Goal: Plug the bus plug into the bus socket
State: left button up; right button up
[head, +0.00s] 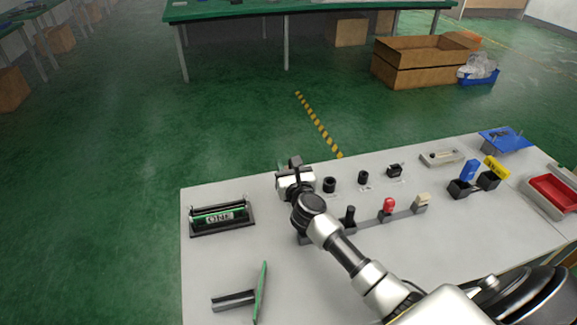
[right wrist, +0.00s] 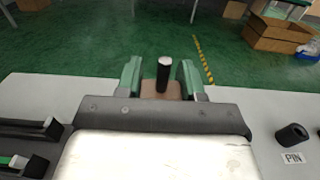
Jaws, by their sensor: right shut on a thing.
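My right gripper (right wrist: 161,82) is shut on a brown block with a black post, which appears to be the bus plug (right wrist: 163,75). The post's pale end points up between the green fingers. In the head view the right gripper (head: 294,168) is at the table's far edge, left of a row of black sockets. The nearest is a round socket (head: 329,185), labelled PIN in the right wrist view (right wrist: 291,135). Beyond it are another round socket (head: 363,177) and a boxy one (head: 394,171). Their labels are unreadable, so I cannot tell which is the bus socket. My left gripper is out of view.
A black cradle (head: 246,229) with a green cylinder stands left. A rail with a black lever (head: 350,214), a red knob (head: 389,205) and a beige switch (head: 423,199) lies near my arm. Blue and yellow handles (head: 467,171) stand right.

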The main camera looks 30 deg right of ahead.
jog(key=shift+p, duration=0.5)
dwell(1.2)
jog(key=shift+f+b, duration=1.65)
jog(key=shift+f, duration=0.35)
jog(key=shift+s+a+f, duration=0.1)
jog(key=shift+s+f, duration=0.05)
jog(key=shift+f, duration=0.25)
jog(key=shift+r, duration=0.15)
jog(key=shift+r+p, duration=0.4)
jog(key=shift+p, duration=0.15)
jog(key=shift+r+p, duration=0.9)
jog(key=shift+r, duration=0.25)
jog(key=shift+p, duration=0.35)
dwell(0.7)
jog(key=shift+f+b, duration=0.9)
